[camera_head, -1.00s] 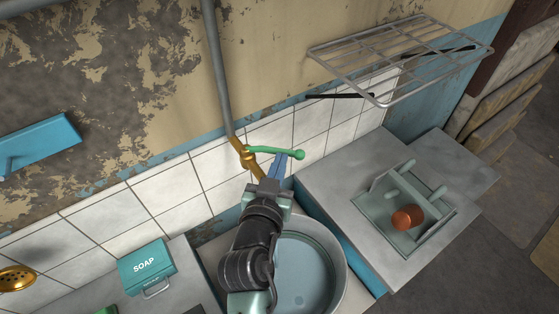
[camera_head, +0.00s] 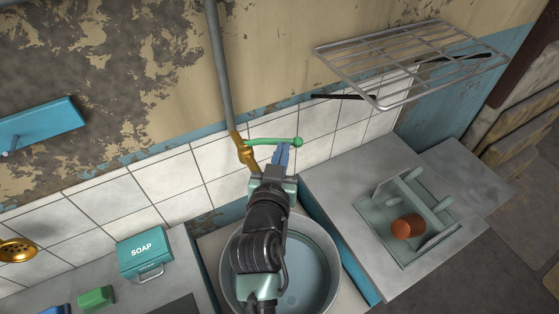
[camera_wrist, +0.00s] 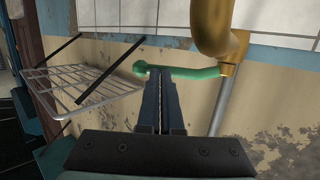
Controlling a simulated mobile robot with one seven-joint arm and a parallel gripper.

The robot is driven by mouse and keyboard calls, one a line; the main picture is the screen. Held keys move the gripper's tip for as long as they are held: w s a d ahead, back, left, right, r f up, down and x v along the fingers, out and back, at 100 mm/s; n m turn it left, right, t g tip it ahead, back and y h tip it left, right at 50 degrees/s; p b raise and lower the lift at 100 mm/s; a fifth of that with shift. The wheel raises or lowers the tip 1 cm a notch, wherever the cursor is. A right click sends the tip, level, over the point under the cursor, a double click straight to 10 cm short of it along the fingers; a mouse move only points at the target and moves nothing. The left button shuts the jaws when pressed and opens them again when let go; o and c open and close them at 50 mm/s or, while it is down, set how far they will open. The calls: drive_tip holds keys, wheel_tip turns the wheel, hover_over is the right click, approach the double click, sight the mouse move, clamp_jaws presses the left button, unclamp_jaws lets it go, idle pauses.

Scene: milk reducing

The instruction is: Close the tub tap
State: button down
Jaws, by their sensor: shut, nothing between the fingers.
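The tub tap is a brass fitting (camera_head: 243,152) on the grey wall pipe, with a green lever handle (camera_head: 270,141) that ends in a round knob on the right. In the wrist view the green handle (camera_wrist: 195,73) lies across the picture just beyond my fingertips, with the brass body (camera_wrist: 215,30) to its right. My gripper (camera_head: 281,152) is shut with nothing between its blue fingers. Its fingertips (camera_wrist: 161,72) are at the handle, near the knob end; I cannot tell if they touch it. The round grey tub (camera_head: 326,262) is below, partly hidden by my arm.
A wire rack (camera_head: 410,62) juts from the wall at upper right. A counter (camera_head: 335,185) with a teal tray (camera_head: 376,222) and an orange-brown cylinder (camera_head: 408,227) stands right of the tub. A soap box (camera_head: 146,256) and green block (camera_head: 96,297) are on the left.

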sight(287, 140)
drive_tip(key=b+x, duration=0.1)
drive_tip(key=x, duration=0.1)
drive_tip(key=b+x, duration=0.1)
drive_tip(key=x, duration=0.1)
drive_tip(key=shift+d+r+b, duration=0.15)
drive_tip(key=shift+r+b, duration=0.15)
drive_tip(key=shift+b, duration=0.05)
drive_tip(key=shift+w, duration=0.3)
drive_tip(key=shift+r, duration=0.2)
